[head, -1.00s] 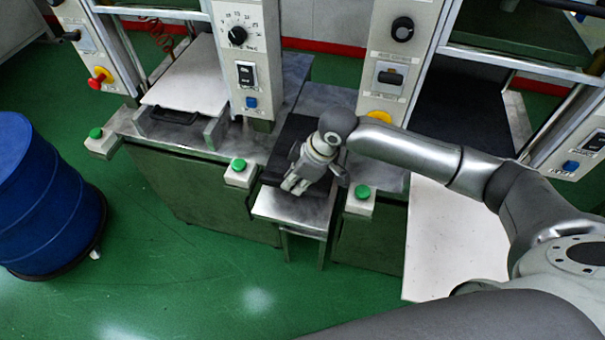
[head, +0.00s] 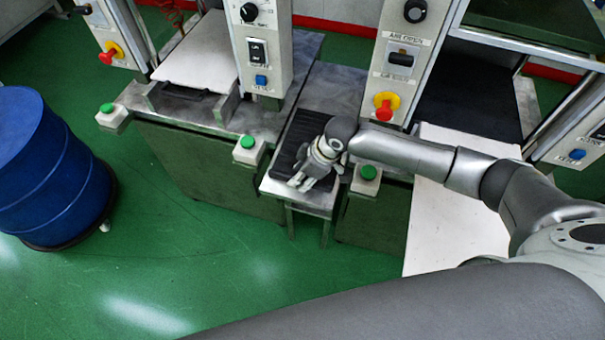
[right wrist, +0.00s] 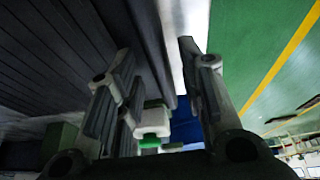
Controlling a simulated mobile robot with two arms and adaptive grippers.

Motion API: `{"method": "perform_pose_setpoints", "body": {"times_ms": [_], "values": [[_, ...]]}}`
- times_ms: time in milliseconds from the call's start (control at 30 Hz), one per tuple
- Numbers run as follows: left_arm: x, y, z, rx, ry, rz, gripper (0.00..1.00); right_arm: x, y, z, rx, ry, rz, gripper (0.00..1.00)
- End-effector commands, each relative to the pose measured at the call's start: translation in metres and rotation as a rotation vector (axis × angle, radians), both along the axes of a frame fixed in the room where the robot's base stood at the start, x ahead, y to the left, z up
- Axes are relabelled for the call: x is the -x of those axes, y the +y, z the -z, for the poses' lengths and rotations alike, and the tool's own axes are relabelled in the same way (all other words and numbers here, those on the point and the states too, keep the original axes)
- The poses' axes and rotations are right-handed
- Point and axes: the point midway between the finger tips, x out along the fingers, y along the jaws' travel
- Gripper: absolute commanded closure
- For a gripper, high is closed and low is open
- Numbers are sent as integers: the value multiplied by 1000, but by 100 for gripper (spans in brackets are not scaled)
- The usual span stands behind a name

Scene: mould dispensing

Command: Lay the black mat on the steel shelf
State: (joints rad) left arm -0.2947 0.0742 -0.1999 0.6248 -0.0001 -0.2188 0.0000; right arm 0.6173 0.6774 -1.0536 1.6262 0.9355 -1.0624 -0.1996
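The black ribbed mat (head: 298,140) lies on the steel shelf (head: 314,203) between the two presses, with bare metal along the front edge. My right gripper (head: 303,184) is over the front part of the mat and hides some of it. In the right wrist view, the fingers of my right gripper (right wrist: 160,85) are spread, with nothing held between them. The ribbed mat (right wrist: 50,50) fills the upper left there, close to the left finger; I cannot tell whether they touch. My left gripper is not in view.
Press posts with knobs and red buttons (head: 383,106) rise behind and beside the shelf. Green-button boxes (head: 248,150) (head: 366,180) flank it. A white board (head: 430,215) lies to the right. A blue drum (head: 50,170) stands left; green floor between is free.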

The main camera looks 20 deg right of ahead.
Motion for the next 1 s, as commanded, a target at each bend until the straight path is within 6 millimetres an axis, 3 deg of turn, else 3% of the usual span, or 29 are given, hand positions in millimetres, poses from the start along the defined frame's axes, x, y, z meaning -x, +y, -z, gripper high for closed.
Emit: {"method": "perform_pose_setpoints", "body": {"times_ms": [367,800,1000], "values": [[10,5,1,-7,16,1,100,0,-3,-7,1,-2,2,64],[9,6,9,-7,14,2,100,19,-29,-82,1,-5,0,64],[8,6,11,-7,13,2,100,24,-36,-106,0,-2,2,64]]}}
